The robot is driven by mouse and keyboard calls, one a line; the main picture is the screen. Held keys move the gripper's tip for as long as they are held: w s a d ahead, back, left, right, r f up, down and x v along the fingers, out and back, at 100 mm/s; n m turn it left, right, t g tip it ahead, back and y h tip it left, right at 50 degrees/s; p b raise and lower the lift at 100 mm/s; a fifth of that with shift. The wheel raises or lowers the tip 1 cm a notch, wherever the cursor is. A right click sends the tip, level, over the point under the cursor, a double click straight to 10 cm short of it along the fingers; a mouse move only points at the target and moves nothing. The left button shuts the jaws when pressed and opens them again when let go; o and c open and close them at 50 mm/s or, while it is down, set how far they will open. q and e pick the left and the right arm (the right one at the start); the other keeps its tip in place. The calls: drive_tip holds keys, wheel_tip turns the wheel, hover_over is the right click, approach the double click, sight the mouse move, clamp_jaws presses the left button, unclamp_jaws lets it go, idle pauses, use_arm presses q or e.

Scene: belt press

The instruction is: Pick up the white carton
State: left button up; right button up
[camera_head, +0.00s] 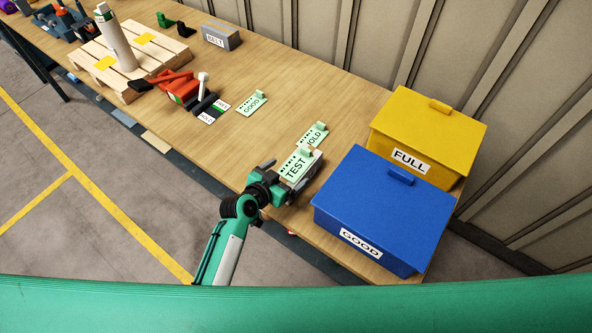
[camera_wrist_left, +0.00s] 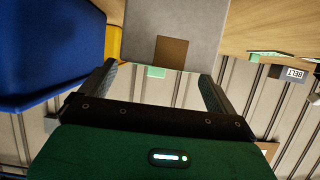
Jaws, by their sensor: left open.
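A pale grey-white box with a brown patch, which looks like the white carton (camera_wrist_left: 198,25), is at the top middle of the left wrist view. It lies beyond the fingertips, in line with the gap between them. My left gripper (camera_wrist_left: 158,75) is open, with one finger on each side of the gap and nothing clearly held. In the head view my left gripper (camera_head: 297,178) is low at the bench, beside the TEST card (camera_head: 298,167). I cannot make out the carton in the head view. My right gripper is not in view.
A blue GOOD bin (camera_head: 385,210) stands right of the gripper, with a yellow FULL bin (camera_head: 430,130) behind it. Bare bench (camera_head: 255,140) lies between.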

sight(293, 169)
use_arm(q)
drive_tip(key=shift+p+x, duration=0.4)
drive_tip(key=shift+x, duration=1.35)
drive_tip(key=shift+a, duration=0.1)
drive_tip(key=c, duration=1.3)
drive_tip(key=shift+c, duration=1)
drive_tip(key=shift+r, duration=0.1)
wheel_tip(293, 169, up, 20)
drive_tip(key=b, duration=0.3)
drive_tip(key=shift+b, duration=0.3)
